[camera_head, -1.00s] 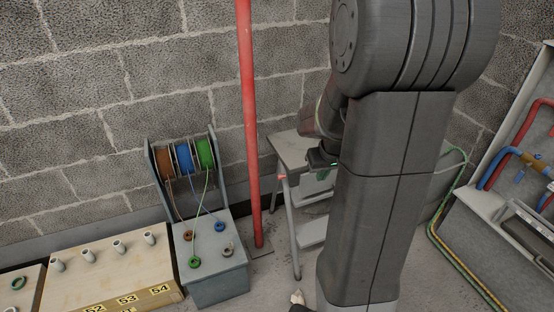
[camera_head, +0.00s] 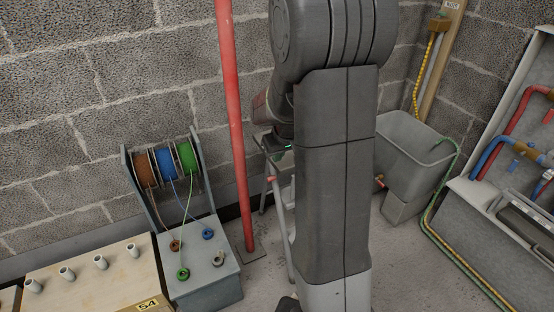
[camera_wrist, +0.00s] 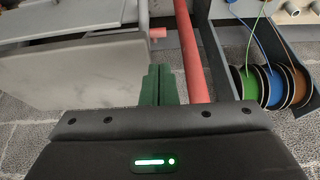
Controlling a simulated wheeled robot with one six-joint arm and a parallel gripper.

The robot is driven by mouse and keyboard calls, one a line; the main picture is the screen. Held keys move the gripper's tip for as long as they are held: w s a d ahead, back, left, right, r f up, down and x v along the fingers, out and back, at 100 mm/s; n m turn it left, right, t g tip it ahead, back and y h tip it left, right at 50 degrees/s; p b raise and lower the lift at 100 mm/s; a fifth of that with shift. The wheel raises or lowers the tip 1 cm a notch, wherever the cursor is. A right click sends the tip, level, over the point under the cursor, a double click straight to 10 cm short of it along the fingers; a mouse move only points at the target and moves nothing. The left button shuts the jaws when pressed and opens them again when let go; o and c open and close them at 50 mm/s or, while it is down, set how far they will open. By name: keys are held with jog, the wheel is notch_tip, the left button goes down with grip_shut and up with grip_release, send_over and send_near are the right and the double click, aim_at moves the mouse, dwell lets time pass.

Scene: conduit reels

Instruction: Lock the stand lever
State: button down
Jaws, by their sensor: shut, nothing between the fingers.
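A pale grey framed stand (camera_head: 281,222) is beside the red pole, partly hidden by my arm. A short red-tipped part (camera_head: 271,179) sticks out from it and may be the lever; its lock state cannot be told. It also shows in the wrist view (camera_wrist: 157,33), beyond my fingertips and apart from them. My gripper (camera_wrist: 158,70) has dark green fingers, shut and empty, over the stand's grey panel edge. In the head view my gripper (camera_head: 280,149) is small and partly hidden, just above the red tip.
A red pole (camera_head: 236,130) stands close beside my gripper. A reel rack (camera_head: 207,284) holds brown, blue and green reels on the left. A pegged bench (camera_head: 100,285) is further left. A grey trough (camera_head: 415,160) and a pipe panel (camera_head: 490,195) are right.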

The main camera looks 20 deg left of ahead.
aim_at(271, 178)
jog(key=b+x, duration=0.1)
jog(key=x, duration=0.4)
jog(key=b+x, duration=0.2)
jog(key=x, duration=0.4)
jog(key=shift+s+d+f, duration=0.1)
jog(key=shift+d+f, duration=0.05)
jog(key=shift+f, duration=0.2)
jog(key=shift+s+d+f+b, duration=0.1)
jog(key=shift+d+f+b, duration=0.05)
jog(key=shift+b, duration=0.25)
